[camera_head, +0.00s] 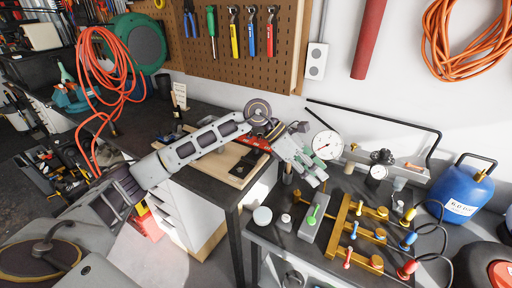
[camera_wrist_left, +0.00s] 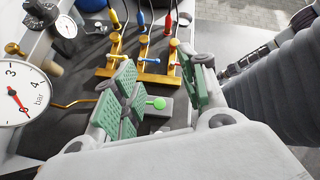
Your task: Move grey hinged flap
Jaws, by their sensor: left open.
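A grey flat piece (camera_head: 316,222) with a green-tipped lever (camera_head: 313,212) sits on the dark bench top, left of the brass manifold (camera_head: 350,225). It looks like the grey flap, but I cannot make out its hinge. In the left wrist view the grey piece (camera_wrist_left: 181,112) and green knob (camera_wrist_left: 159,103) are partly hidden behind my fingers. My left gripper (camera_head: 317,173) is open and empty, with green pads, above and behind the grey piece, apart from it. It also shows in the left wrist view (camera_wrist_left: 165,78). My right gripper is not in view.
The manifold carries several yellow, blue and red levers. A large pressure gauge (camera_head: 328,145) stands close beside my left gripper. White round caps (camera_head: 262,215) lie left of the grey piece. A blue canister (camera_head: 462,190) stands at the right.

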